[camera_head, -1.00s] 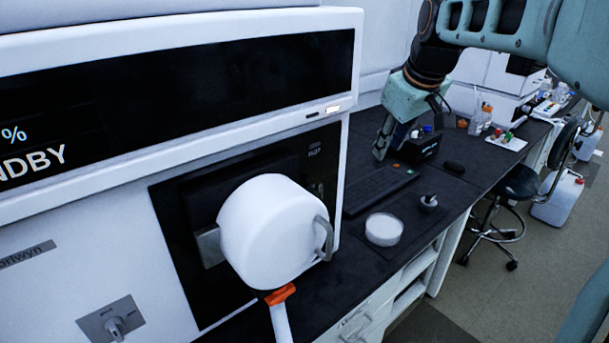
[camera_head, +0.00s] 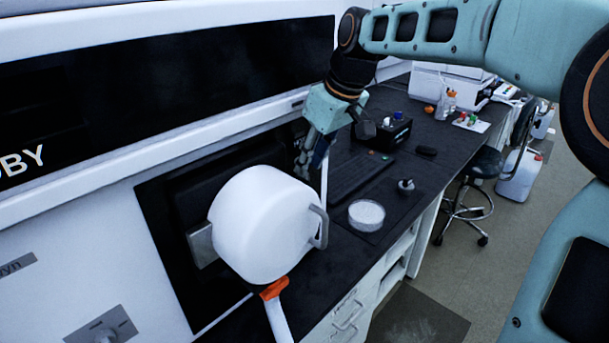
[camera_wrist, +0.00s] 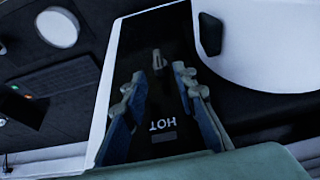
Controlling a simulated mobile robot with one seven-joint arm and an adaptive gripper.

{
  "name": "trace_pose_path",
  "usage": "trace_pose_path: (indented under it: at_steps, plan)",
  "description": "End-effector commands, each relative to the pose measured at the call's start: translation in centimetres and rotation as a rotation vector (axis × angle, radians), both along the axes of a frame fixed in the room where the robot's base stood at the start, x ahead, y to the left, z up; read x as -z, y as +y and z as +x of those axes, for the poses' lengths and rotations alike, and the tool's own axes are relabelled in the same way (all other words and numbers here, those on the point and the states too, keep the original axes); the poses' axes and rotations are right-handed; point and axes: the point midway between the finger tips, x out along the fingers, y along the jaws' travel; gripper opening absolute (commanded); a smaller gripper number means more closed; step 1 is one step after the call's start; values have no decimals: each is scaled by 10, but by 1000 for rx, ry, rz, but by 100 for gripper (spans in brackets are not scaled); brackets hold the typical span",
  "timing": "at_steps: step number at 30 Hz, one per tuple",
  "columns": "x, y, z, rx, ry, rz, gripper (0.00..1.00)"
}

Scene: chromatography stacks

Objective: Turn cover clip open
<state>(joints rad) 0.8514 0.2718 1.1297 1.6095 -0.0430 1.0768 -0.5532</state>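A small grey lever-like piece (camera_wrist: 158,60), apparently the cover clip, stands on the black HOT panel (camera_wrist: 160,112) in the wrist view. It lies just beyond my fingertips, between their lines. I cannot tell whether it touches either finger. My gripper (camera_wrist: 160,76) is open and empty, one finger on each side. In the head view my gripper (camera_head: 308,168) is at the panel's right edge, behind the big white rounded cover (camera_head: 262,225); the small piece is hidden there. The cover has a grey curved handle (camera_head: 320,227) on its right.
A keyboard (camera_head: 355,177), a round white dish (camera_head: 366,215) and a black box (camera_head: 388,132) are on the dark bench to the right. The white cover (camera_wrist: 265,45) is close beside my gripper.

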Motion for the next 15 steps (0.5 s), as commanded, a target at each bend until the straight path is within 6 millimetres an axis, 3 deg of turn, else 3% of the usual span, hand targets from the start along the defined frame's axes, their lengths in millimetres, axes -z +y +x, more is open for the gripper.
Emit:
trace_pose_path:
  at_steps: [6, 15]
  plan:
    - [31, 9, 8, -2, 2, 2, 26]
    - [39, 11, 12, 0, -1, -1, 26]
